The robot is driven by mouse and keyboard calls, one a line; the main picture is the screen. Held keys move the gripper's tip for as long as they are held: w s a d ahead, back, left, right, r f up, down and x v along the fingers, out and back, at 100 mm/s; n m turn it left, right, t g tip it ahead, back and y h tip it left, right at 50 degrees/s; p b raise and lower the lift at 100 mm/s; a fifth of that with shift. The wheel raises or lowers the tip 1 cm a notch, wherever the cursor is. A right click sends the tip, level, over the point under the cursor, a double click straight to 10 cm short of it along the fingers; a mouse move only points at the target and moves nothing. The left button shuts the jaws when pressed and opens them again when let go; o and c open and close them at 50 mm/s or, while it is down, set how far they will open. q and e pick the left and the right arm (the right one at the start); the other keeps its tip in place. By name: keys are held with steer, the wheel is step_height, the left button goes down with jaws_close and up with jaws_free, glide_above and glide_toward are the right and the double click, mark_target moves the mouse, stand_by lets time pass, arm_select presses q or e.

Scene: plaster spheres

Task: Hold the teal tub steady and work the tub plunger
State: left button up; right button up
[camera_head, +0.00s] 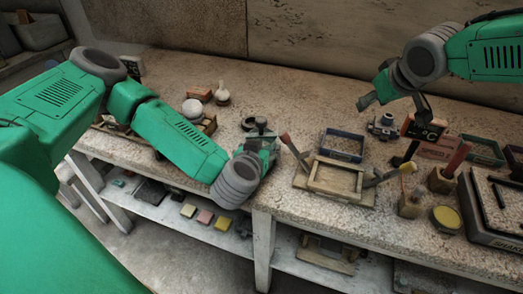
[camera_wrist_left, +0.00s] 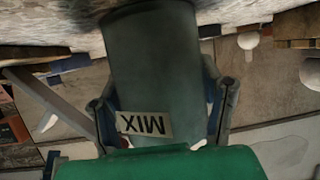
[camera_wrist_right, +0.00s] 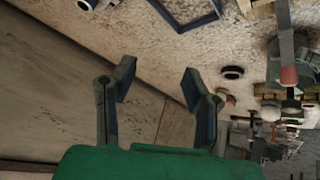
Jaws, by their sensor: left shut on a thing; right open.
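The teal tub (camera_wrist_left: 155,70) fills the middle of the left wrist view, with a pale MIX label. My left gripper (camera_wrist_left: 165,105) is shut around it, with a finger on each side. In the head view the tub (camera_head: 266,143) stands near the table's front edge, partly hidden by my left gripper (camera_head: 255,155). My right gripper (camera_head: 396,106) is open and empty above the back right of the table, well apart from the tub. Its spread fingers show in the right wrist view (camera_wrist_right: 160,88).
A wooden frame (camera_head: 336,181) with tools beside it lies right of the tub. A blue frame (camera_head: 343,145) lies behind it. A dark boxy object (camera_head: 427,128) and a red block (camera_head: 437,148) are near my right gripper.

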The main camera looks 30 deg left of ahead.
steer(key=s+a+r+n+g+y, duration=0.1)
steer(key=s+a, duration=0.3)
steer(key=a, duration=0.2)
steer(key=s+a+r+n+y, duration=0.1)
steer(key=s+a, duration=0.2)
steer(key=a, duration=0.3)
step_height(320, 180, up, 3)
steer(key=n+g+y, duration=0.2)
glide_above(266, 124)
steer(key=shift+w+a+f, duration=0.15)
steer(key=shift+a+f, duration=0.05)
steer(key=shift+a, duration=0.15)
steer(key=shift+s+f, duration=0.2)
steer(key=shift+f, duration=0.15)
step_height(266, 124, down, 10)
steer(key=shift+f, duration=0.2)
steer(key=shift+w, duration=0.1)
jaws_close()
